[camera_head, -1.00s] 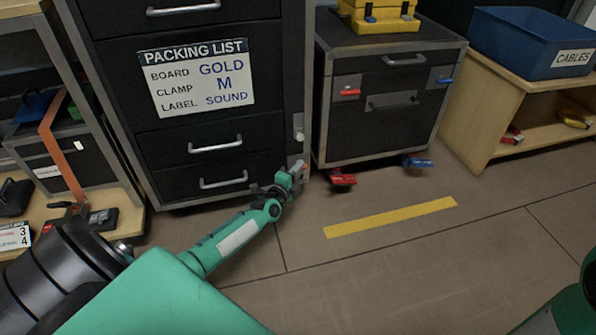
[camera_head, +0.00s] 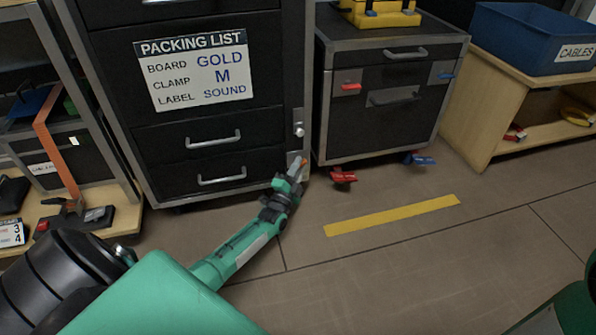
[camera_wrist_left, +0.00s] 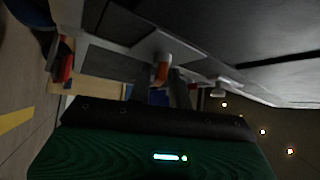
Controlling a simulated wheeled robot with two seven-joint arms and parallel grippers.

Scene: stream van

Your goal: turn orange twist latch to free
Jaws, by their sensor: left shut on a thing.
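The orange twist latch (camera_head: 304,162) is on the lower right edge of the black cabinet (camera_head: 228,158), mostly covered by my gripper in the head view. In the left wrist view the orange latch (camera_wrist_left: 161,73) stands out from a pale plate, between the far ends of my fingers. My left gripper (camera_head: 297,171) is at the latch and shut on it; its fingers (camera_wrist_left: 160,88) also show in the wrist view. The latch's exact angle is hard to tell. My right gripper is out of view.
A rolling case with a red latch (camera_head: 350,88) and a blue latch (camera_head: 445,77) stands right of the cabinet. Its red caster pedal (camera_head: 343,176) is near my gripper. A yellow strip (camera_head: 392,215) marks the open floor. A shelf (camera_head: 75,215) stands left.

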